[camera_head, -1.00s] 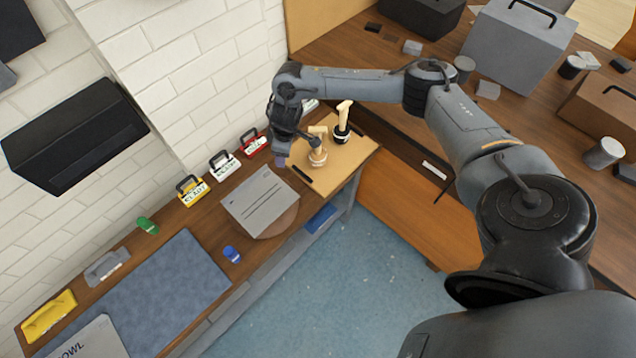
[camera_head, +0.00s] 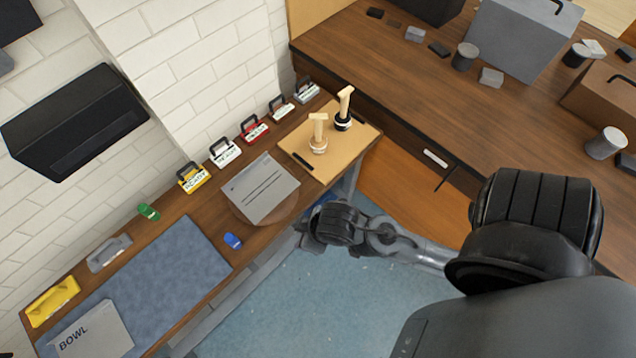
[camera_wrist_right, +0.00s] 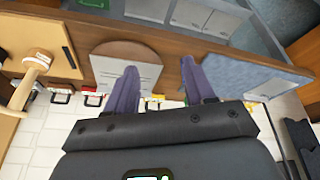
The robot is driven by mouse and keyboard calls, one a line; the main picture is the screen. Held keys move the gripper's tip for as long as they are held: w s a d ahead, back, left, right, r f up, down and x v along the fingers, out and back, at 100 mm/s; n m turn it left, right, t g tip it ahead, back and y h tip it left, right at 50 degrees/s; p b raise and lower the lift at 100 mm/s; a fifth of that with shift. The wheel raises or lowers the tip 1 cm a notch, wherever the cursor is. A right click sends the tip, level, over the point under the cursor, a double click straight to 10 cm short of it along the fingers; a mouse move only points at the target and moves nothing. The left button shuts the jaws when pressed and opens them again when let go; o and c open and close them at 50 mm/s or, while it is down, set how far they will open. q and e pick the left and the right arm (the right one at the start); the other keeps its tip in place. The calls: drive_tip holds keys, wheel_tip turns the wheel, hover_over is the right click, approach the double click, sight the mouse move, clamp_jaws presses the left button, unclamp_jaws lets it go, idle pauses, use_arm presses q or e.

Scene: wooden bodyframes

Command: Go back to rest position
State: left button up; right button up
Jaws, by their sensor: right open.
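In the head view my right arm comes in from the right. Its gripper (camera_head: 312,240) hangs over the floor just in front of the narrow bench's front edge, and its fingers are mostly hidden there. In the right wrist view my right gripper (camera_wrist_right: 160,88) is open, its two purple-grey fingers spread with nothing between them. Beyond the fingers are the bench edge, the round board with a grey sheet (camera_wrist_right: 128,68) and the blue mat (camera_wrist_right: 245,75). My left gripper is not in the head view.
Two wooden-handled tools (camera_head: 318,135) (camera_head: 345,108) stand on a light wooden board (camera_head: 350,140) on the bench (camera_head: 200,222). Several labelled clips (camera_head: 225,153) line the wall. A blue item (camera_head: 233,241) lies near the front edge. The blue floor (camera_head: 330,300) is clear.

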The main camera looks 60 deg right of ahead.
drive_tip(key=shift+s+d+g, duration=0.2)
drive_tip(key=shift+s+d, duration=0.2)
drive_tip(key=shift+s, duration=0.25)
drive_tip(key=shift+s+d+g, duration=0.2)
drive_tip(key=shift+s+d, duration=0.2)
drive_tip(key=shift+s, duration=0.2)
wheel_tip(320, 180, up, 18)
drive_tip(key=p, duration=1.7)
drive_tip(key=shift+f, duration=0.2)
drive_tip(key=shift+f, duration=0.1)
